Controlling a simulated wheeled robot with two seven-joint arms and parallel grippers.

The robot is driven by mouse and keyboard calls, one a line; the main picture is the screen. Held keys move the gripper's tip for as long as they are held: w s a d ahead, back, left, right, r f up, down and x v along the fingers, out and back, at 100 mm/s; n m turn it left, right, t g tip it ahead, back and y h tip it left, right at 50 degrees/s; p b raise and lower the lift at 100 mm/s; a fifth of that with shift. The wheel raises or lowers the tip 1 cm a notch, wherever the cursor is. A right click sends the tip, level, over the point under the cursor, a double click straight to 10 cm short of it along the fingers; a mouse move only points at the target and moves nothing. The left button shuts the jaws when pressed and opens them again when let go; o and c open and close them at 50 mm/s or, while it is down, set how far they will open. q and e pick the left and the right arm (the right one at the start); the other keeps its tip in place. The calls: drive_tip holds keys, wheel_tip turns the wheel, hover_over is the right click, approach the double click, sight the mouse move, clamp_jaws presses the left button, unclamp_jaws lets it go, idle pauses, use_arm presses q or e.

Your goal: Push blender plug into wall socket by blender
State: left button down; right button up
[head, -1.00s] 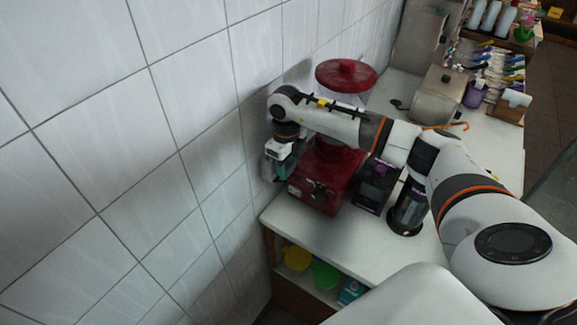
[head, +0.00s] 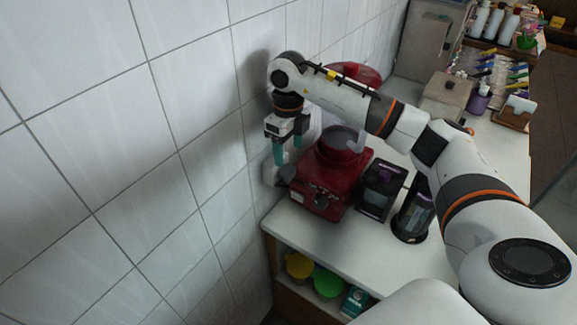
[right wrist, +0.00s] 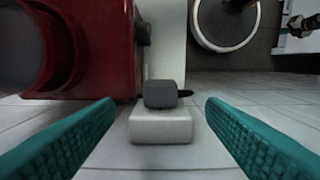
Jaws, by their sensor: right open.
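The red blender (head: 325,180) stands on the white counter close to the tiled wall. Its base also shows at the left of the right wrist view (right wrist: 115,50). The white wall socket (head: 269,172) is beside it, low on the wall. In the right wrist view, the dark grey plug (right wrist: 160,93) sits right against the white socket (right wrist: 160,126), with a short dark cord to its right. I cannot tell how deep the plug sits. My right gripper (head: 289,158) is open and empty above them, its teal fingers on either side of plug and socket. My left gripper is not in view.
The red lid (head: 352,71) is partly behind my right arm. A black-and-purple box (head: 380,190) and a dark cylindrical device (head: 412,215) stand right of the blender. Yellow (head: 298,265) and green (head: 327,281) containers sit on the shelf below. The wall is close on the left.

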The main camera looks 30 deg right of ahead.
drive_tip(key=shift+r+b, duration=0.4)
drive_tip(key=shift+r, duration=1.95)
drive_tip(key=shift+f, duration=0.1)
